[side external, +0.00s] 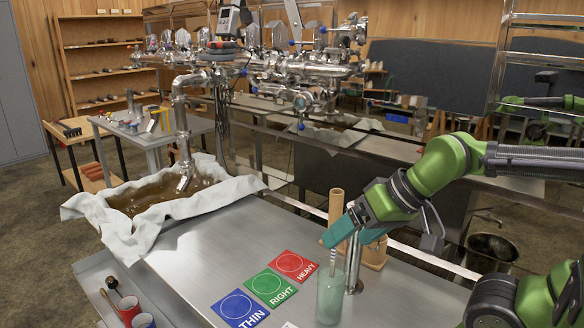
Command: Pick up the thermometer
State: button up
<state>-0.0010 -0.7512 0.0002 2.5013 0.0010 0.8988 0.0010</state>
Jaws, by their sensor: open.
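My gripper (327,243) has teal fingers and points down-left over the front right of the metal table (215,245). It is open, with its fingertips at the top of a thin, pale, banded stem (332,262). The stem rises from a greenish clear cylinder (331,300) standing on the table. The stem may be the thermometer or another instrument; I cannot tell which. The fingers partly hide its top, and I cannot tell whether they touch it. I can make out no other thermometer for certain.
A metal post (353,268) stands just right of the cylinder, with a wooden holder (375,250) behind. Blue (238,308), green (270,286) and red (296,265) cards lie to the left. A cloth-edged syrup pan (160,195) is at the far left.

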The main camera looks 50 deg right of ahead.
jog(key=w+d+r+n+g, duration=0.1)
jog(key=w+d+r+g, duration=0.1)
jog(key=d, duration=0.2)
jog(key=w+d+r+n+g+h, duration=0.1)
jog(key=w+d+g, duration=0.1)
jog(key=d, duration=0.3)
jog(key=w+d+r+n+g+h, duration=0.1)
jog(key=w+d+r, duration=0.1)
jog(key=d, duration=0.3)
jog(key=shift+w+d+r+g, duration=0.1)
jog(key=shift+w+r+g, duration=0.1)
jog(key=shift+w, duration=0.2)
jog(key=shift+w+d+r+g, duration=0.1)
jog(key=shift+w+g, duration=0.1)
jog(key=shift+w, duration=0.2)
jog(key=f+n, duration=0.1)
jog(key=f, duration=0.1)
jog(key=f+n+g, duration=0.1)
jog(key=f, duration=0.2)
jog(key=s+f+n, duration=0.1)
jog(key=f, duration=0.2)
jog(key=shift+s+d+f+n, duration=0.1)
jog(key=shift+d+f+n, duration=0.05)
jog(key=shift+n, duration=0.25)
jog(key=shift+w+f, duration=0.2)
jog(key=shift+f, duration=1.2)
jog(key=shift+w+f, duration=0.15)
jog(key=shift+f, duration=1.2)
